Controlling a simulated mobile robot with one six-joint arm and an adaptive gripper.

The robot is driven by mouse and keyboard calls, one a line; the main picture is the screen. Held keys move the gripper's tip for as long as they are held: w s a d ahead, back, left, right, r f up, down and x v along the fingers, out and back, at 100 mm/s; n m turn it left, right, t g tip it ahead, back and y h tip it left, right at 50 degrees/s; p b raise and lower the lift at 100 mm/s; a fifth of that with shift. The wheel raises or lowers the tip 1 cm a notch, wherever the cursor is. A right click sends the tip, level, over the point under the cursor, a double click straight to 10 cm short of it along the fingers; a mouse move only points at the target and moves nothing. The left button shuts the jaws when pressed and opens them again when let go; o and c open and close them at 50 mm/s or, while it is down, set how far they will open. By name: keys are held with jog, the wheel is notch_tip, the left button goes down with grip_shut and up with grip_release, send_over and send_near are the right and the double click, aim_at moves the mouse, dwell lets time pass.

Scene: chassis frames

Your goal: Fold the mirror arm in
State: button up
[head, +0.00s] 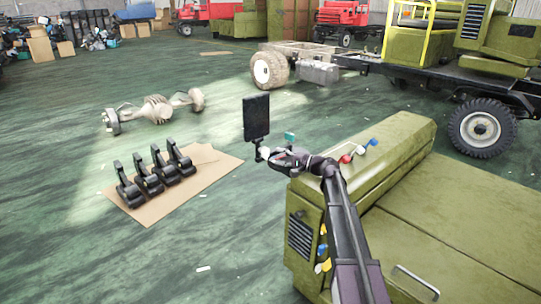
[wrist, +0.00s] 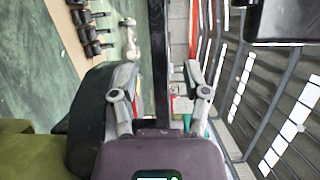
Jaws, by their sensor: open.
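The mirror (head: 256,118) is a black upright rectangle above the front corner of the green cab in the head view. Its short dark mirror arm (head: 258,151) runs down beside a pale round joint. My gripper (head: 280,159) is at this arm, close to the cab corner. In the wrist view my gripper (wrist: 158,75) has its fingers apart, one on each side of a dark straight bar (wrist: 158,40), probably the mirror arm. I cannot tell whether either finger touches it. A black panel (wrist: 284,20) at top right may be the mirror.
A truck chassis (head: 375,65) is behind.

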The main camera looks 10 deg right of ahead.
aim_at(273, 155)
jog(key=shift+x, duration=2.1)
grip_shut()
